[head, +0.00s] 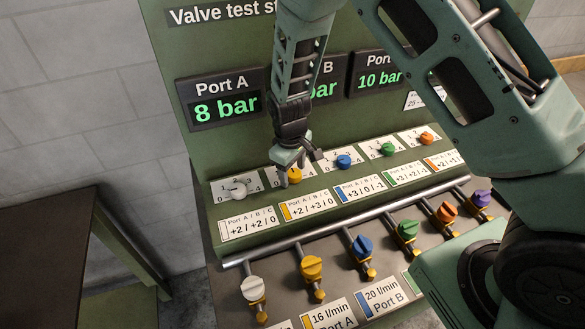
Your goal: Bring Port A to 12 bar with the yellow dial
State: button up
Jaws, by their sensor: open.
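The Port A display (224,103) reads 8 bar in green. The yellow dial (295,175) is in the upper row of the green panel, second from the left, partly hidden by my gripper. Its label (307,206) below reads +2/+3/0. My gripper (297,168) is open, with its fingers pointing down at the yellow dial. I cannot tell whether they touch it. The Port B display (327,87) is mostly hidden by my arm. The third display (378,76) reads 10 bar, its name partly covered.
White (238,189), blue (344,161), green (387,149) and orange (427,138) dials share the upper row. Below, a pipe (330,230) carries several coloured valves, including a yellow one (311,268). A dark table (75,250) stands at left. My arm covers the upper right.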

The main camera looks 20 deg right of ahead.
jog(key=c, duration=1)
jog(key=shift+m, duration=0.4)
jog(key=m, duration=0.3)
jog(key=shift+w+m, duration=0.15)
jog(key=shift+m, duration=0.25)
jog(key=m, duration=0.4)
jog(key=shift+d+m+g+p, duration=0.1)
jog(key=shift+m+g+p, duration=0.2)
jog(key=m, duration=0.4)
jog(key=shift+d+p, duration=0.1)
jog(key=shift+p, duration=0.2)
jog(key=m, duration=0.4)
jog(key=shift+m+p, duration=0.3)
jog(key=shift+p, duration=0.05)
